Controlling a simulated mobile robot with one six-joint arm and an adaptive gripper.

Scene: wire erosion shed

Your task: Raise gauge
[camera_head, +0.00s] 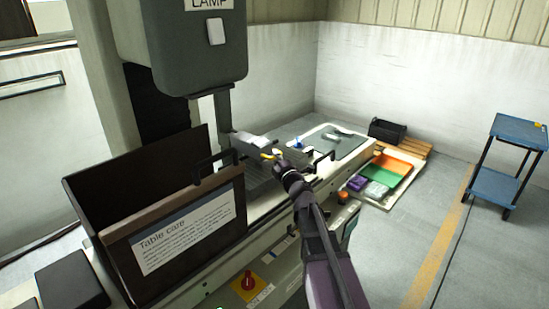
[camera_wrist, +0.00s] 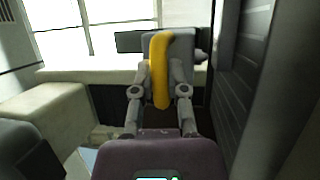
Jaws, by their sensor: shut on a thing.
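A yellow, rounded bar with a bent top (camera_wrist: 158,75), which I take to be the gauge, stands between the fingers of my gripper (camera_wrist: 158,92) in the wrist view. My gripper is shut on it. In the head view my gripper (camera_head: 276,157) is over the machine's work area, and a small bit of the yellow gauge (camera_head: 267,156) shows at its tip. A light grey block (camera_head: 256,143) is just behind it. I cannot tell whether the gauge touches anything below.
The machine's grey head (camera_head: 180,50) hangs above left. A "Table care" sign (camera_head: 185,230) on a dark panel stands at front left. Colored trays (camera_head: 390,168) lie on the floor, and a blue cart (camera_head: 520,130) stands far right.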

